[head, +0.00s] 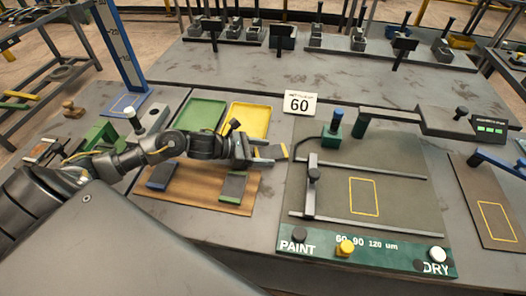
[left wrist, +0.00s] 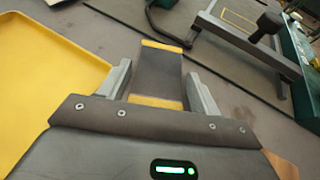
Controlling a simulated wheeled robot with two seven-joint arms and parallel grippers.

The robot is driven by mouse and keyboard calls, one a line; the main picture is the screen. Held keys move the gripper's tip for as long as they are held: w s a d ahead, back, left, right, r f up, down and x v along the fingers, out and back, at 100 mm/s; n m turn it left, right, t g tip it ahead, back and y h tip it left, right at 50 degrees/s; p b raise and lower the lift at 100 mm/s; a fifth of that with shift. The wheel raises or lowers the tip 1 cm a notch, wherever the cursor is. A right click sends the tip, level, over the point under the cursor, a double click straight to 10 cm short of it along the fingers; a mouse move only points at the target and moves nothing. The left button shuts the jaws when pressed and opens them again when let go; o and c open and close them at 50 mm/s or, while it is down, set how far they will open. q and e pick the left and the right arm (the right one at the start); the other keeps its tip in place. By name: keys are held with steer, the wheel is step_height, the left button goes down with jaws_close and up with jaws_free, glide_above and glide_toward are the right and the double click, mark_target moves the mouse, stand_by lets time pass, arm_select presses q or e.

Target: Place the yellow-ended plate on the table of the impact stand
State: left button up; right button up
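The yellow-ended plate is a dark grey strip with yellow ends. In the left wrist view the plate (left wrist: 158,72) lies between the two fingers of my left gripper (left wrist: 158,85), which looks shut on it. In the head view the plate (head: 275,152) sticks out to the right of my left gripper (head: 258,152), apparently above the bench between the yellow tray and the coating station. A tall blue post with a scale, which looks like the impact stand (head: 118,45), stands at the upper left. My right gripper is out of view.
A green tray (head: 200,115) and a yellow tray (head: 250,121) lie behind my left arm. A brown board (head: 205,198) holds other plates. A white-knobbed device (head: 150,118) stands near the blue table.

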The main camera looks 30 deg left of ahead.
arm_select(q)
steer(key=shift+r, duration=0.1)
steer(key=shift+s+a, duration=0.1)
steer(key=shift+a, duration=0.05)
steer(key=b+v, duration=0.1)
steer(key=v, duration=0.8)
steer(key=shift+s+a+r+b, duration=0.1)
steer(key=shift+s+a+b, duration=0.15)
steer(key=shift+b, duration=0.15)
steer(key=shift+v, duration=0.95)
steer(key=shift+r, duration=0.2)
steer(key=shift+c, duration=0.3)
